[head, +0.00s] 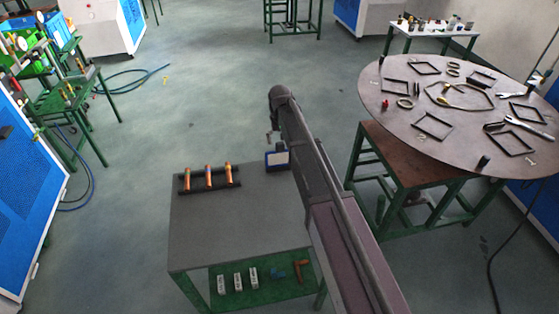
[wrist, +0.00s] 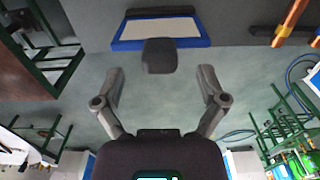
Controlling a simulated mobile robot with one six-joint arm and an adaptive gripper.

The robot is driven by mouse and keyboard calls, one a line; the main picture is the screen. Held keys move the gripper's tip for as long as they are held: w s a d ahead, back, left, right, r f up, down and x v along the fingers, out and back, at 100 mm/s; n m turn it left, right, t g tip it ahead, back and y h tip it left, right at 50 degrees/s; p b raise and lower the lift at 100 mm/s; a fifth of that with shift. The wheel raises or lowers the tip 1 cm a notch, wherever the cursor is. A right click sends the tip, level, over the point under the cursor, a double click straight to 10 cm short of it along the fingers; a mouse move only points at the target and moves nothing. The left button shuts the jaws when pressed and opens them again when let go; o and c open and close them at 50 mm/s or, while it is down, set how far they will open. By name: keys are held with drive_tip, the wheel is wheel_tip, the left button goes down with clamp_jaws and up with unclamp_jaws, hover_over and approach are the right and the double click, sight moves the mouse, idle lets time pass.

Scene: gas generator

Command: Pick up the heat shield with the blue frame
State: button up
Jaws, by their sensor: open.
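The heat shield with the blue frame (head: 277,168) stands at the far right edge of the grey table, beside my arm. In the wrist view the heat shield (wrist: 124,44) shows as a pale panel in a blue frame, near the top. A dark rounded block (wrist: 159,58) projects in front of its middle; I cannot tell whether it is a handle. My gripper (wrist: 161,80) is open and empty, with its fingers spread to either side of the block and a little short of it. In the head view my gripper (head: 269,137) is small and partly hidden by my arm.
A black rack (head: 210,187) with several copper-coloured tubes lies on the grey table (head: 240,215). White blocks (head: 237,281) lie on its lower shelf. A round table (head: 400,125) with frames and tools stands at the right. The floor beyond the grey table is clear.

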drive_tip(key=shift+f+b, duration=0.8)
drive_tip(key=shift+f, duration=0.25)
clamp_jaws()
drive_tip(key=shift+r, duration=0.2)
wheel_tip(320, 180, up, 3)
drive_tip(key=p, duration=0.3)
drive_tip(key=shift+f, duration=0.1)
drive_tip(key=s+d+r+p, duration=0.1)
drive_tip(key=s+d, duration=0.1)
drive_tip(key=s, duration=0.5)
drive_tip(key=s+d+p, duration=0.1)
drive_tip(key=s+d, duration=0.1)
drive_tip(key=s, duration=0.6)
drive_tip(key=shift+s+d+r, duration=0.2)
drive_tip(key=shift+r, duration=0.2)
drive_tip(key=shift+f, duration=0.1)
